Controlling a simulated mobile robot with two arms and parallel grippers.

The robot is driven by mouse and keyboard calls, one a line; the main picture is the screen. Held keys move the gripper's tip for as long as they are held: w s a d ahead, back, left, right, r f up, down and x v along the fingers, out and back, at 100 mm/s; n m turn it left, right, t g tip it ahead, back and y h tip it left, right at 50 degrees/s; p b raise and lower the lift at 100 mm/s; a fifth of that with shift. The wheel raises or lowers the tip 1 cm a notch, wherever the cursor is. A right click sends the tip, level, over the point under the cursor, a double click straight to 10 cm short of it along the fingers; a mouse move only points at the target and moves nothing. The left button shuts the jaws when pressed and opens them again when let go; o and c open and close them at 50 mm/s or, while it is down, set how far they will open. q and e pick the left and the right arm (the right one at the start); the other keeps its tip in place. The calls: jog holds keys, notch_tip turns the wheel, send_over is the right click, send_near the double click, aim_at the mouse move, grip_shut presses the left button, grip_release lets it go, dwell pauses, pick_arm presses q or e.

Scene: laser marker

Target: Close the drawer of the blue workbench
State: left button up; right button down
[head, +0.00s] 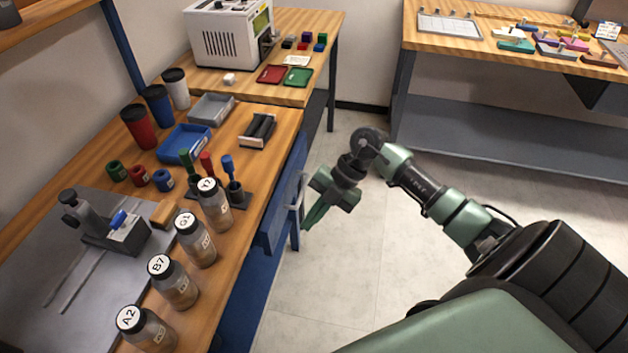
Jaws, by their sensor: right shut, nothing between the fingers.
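The blue workbench (255,295) has a wooden top and runs along the left. Its blue drawer (272,228) is below the top's right edge, with a pale bar handle (299,196) on its outer side. The drawer front stands out a little past the top's edge; its inside is hidden from this angle, so I cannot tell exactly how far it is out. My right gripper (309,222) is green, shut and empty, pointing down just to the right of the handle. I cannot tell whether it touches the handle. My left gripper is out of view.
Labelled jars (196,240), cups (158,106) and a blue tray (186,143) stand on the workbench top. A white machine (228,38) is on the bench behind. Another wooden bench (480,45) stands at the back right. The floor (350,255) beside the drawer is clear.

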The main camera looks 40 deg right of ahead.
aim_at(267, 227)
jog(key=shift+w+a+f+p, duration=0.1)
jog(key=shift+w+a+f, duration=0.55)
jog(key=shift+a, duration=0.25)
jog(key=shift+w+a+f+p, duration=0.1)
jog(key=shift+w+a+f, duration=0.55)
jog(key=shift+a, duration=0.3)
jog(key=shift+w+a+f+p, duration=0.1)
jog(key=shift+w+a+f, duration=0.4)
jog(key=shift+a+f, duration=0.3)
jog(key=shift+a+r, duration=0.1)
jog(key=w+a, duration=0.2)
jog(key=w, duration=0.1)
jog(key=shift+w+a, duration=0.15)
jog(key=shift+a, duration=0.25)
jog(key=shift+r, duration=0.1)
